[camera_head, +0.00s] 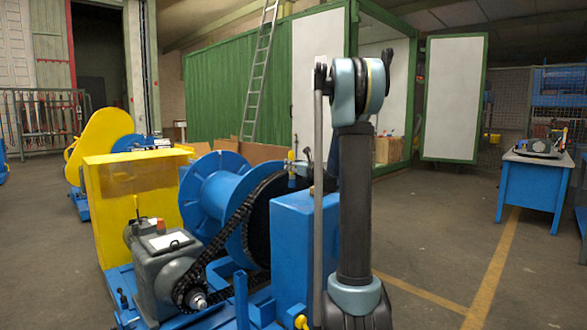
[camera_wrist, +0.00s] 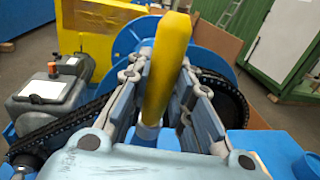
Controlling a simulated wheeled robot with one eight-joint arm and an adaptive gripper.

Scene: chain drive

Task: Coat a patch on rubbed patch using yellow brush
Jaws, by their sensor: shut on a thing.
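My gripper (camera_wrist: 168,80) is shut on the yellow brush (camera_wrist: 168,65). Its thick yellow handle stands up, slightly tilted, between the two grey fingers. The bristle end is hidden by the gripper. In the head view a small yellow tip (camera_head: 291,155) shows beside my gripper (camera_head: 301,168), above the blue housing and near the chain wheel; my arm partly covers this area. The rubbed patch cannot be made out for certain. The yellow guard box (camera_head: 112,222) stands to the left and has uneven, darker marks on it.
The black chain (camera_head: 222,240) runs from the grey gearbox (camera_head: 160,268) to the large sprocket beside the blue drum (camera_head: 208,195). A blue housing (camera_head: 292,235) stands close to my arm. A blue table (camera_head: 530,185) is at the right. The floor between is clear.

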